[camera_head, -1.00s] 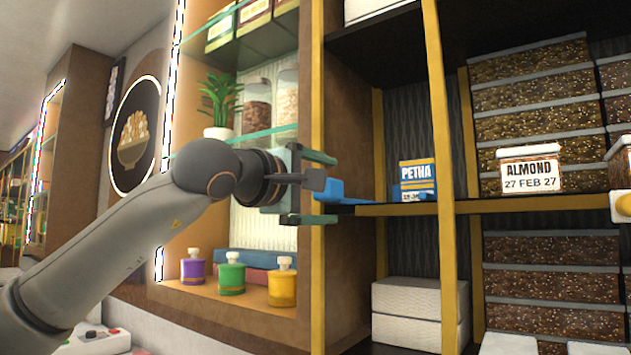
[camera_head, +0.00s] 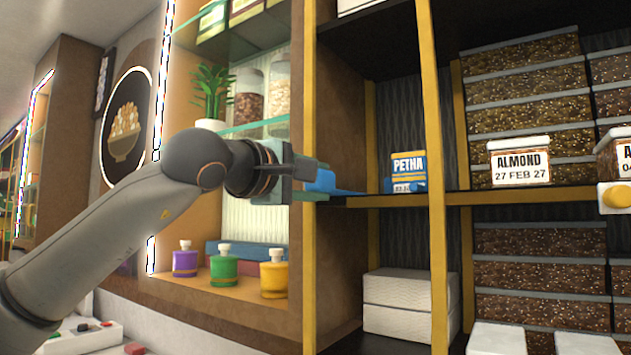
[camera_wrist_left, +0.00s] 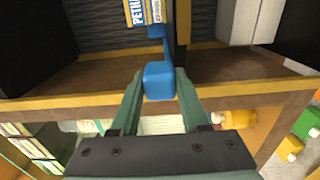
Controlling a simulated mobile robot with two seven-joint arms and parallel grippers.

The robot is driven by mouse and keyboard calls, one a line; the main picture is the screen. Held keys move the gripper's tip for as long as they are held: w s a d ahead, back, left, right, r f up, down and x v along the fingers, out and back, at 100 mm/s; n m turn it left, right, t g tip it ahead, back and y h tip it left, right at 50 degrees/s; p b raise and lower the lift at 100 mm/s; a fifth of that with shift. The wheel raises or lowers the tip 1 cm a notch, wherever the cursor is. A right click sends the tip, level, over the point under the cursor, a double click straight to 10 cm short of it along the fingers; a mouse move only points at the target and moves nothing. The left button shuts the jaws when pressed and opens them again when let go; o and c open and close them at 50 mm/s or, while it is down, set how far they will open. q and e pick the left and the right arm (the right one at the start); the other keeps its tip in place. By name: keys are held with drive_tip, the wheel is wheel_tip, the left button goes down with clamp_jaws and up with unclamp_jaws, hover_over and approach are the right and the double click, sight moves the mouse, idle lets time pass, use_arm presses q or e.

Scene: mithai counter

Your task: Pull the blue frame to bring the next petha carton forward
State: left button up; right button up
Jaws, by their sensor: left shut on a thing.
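The blue frame (camera_head: 345,192) lies on the middle shelf, its block-like front end sticking out at the left side of the bay. My left gripper (camera_head: 318,180) is shut on that front end. In the left wrist view the fingers (camera_wrist_left: 157,82) press on both sides of the blue frame's block (camera_wrist_left: 158,90). My right gripper is not in view.
A yellow post (camera_head: 434,180) stands right of the petha carton. Beyond it are an almond carton (camera_head: 519,163) and stacked sweet boxes (camera_head: 525,90). Colored bottles (camera_head: 223,270) and a plant (camera_head: 213,92) stand left of the bay. White boxes (camera_head: 398,302) sit below.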

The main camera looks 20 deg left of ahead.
use_arm(q)
drive_tip(key=shift+s+a, duration=0.1)
drive_tip(key=shift+s, duration=0.05)
drive_tip(key=b+v, duration=0.5)
drive_tip(key=v, duration=0.8)
drive_tip(key=shift+s, duration=0.2)
drive_tip(key=o, duration=1.4)
idle(1.4)
drive_tip(key=b+v, duration=0.1)
drive_tip(key=v, duration=0.7)
drive_tip(key=shift+r, duration=0.1)
idle(0.4)
